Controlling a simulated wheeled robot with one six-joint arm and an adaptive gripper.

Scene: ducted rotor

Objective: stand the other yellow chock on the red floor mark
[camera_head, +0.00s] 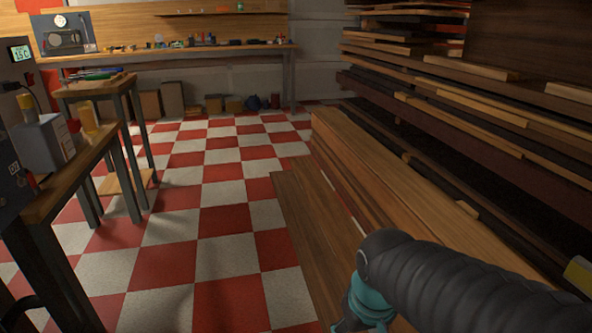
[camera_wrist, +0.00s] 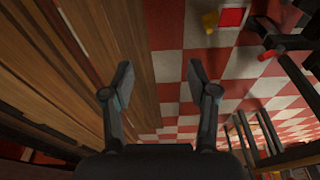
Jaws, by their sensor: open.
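My gripper (camera_wrist: 160,72) is open and empty in the wrist view, its two dark fingers wide apart with wood planks and checkered floor behind them. A small yellow block (camera_wrist: 210,22), which looks like a chock, is on the floor near the top of the wrist view. It sits just left of a bright red square (camera_wrist: 232,17), which looks like the red floor mark. The gripper is well away from both. In the head view a yellow upright piece (camera_head: 88,117) is on the left bench; I cannot tell whether it is a chock. My gripper is out of the head view.
Stacked wood planks (camera_head: 385,180) lie on the right, beside a loaded lumber rack (camera_head: 460,110). A left bench (camera_head: 60,180) holds a grey box (camera_head: 42,145). A long workbench (camera_head: 180,55) stands at the back. The checkered floor (camera_head: 215,190) between is clear.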

